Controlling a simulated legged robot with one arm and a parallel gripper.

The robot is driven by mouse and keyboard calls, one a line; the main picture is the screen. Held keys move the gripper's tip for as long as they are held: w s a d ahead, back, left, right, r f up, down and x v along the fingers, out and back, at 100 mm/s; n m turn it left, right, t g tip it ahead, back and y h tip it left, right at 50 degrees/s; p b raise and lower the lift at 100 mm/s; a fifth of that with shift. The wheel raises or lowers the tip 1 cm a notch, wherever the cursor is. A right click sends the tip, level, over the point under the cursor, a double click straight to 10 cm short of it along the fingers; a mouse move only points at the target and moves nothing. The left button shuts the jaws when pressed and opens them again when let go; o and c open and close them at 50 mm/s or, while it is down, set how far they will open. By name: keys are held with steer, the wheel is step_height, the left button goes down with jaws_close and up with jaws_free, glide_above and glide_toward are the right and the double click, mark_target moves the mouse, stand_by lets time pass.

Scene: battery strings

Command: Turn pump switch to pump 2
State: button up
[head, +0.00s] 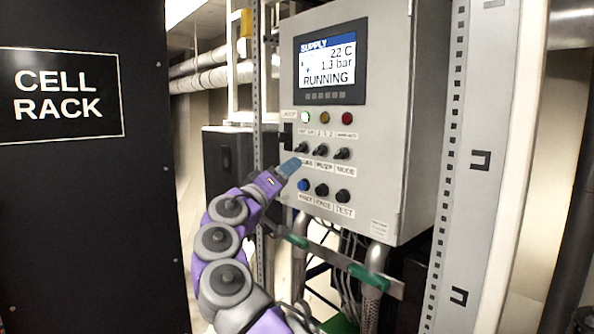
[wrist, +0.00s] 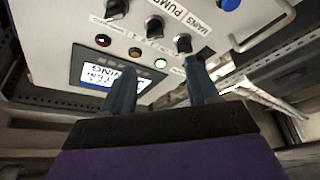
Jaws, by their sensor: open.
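The pump switch (head: 321,150) is the middle black rotary knob in a row of three on the grey control box (head: 425,120), above a label reading PUMP. In the wrist view, where the panel appears turned over, the pump switch (wrist: 154,26) is also the middle knob. Its exact pointer position is too small to tell. My gripper (head: 289,167) is in front of the panel, just below and left of the knob row. In the wrist view my gripper (wrist: 158,76) has its two blue-grey fingers apart with nothing between them, and the pump switch lies beyond the fingertips.
The mains knob (head: 302,147) and mode knob (head: 342,153) flank the pump switch closely. Lamps sit above and push buttons (head: 322,190) below. The screen (head: 330,62) reads SUPPLY, RUNNING. A black cell rack (head: 90,220) stands left and a perforated post (head: 475,160) right.

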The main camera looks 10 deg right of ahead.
steer(key=b+v, duration=0.3)
steer(key=v, duration=0.3)
steer(key=shift+f, duration=0.1)
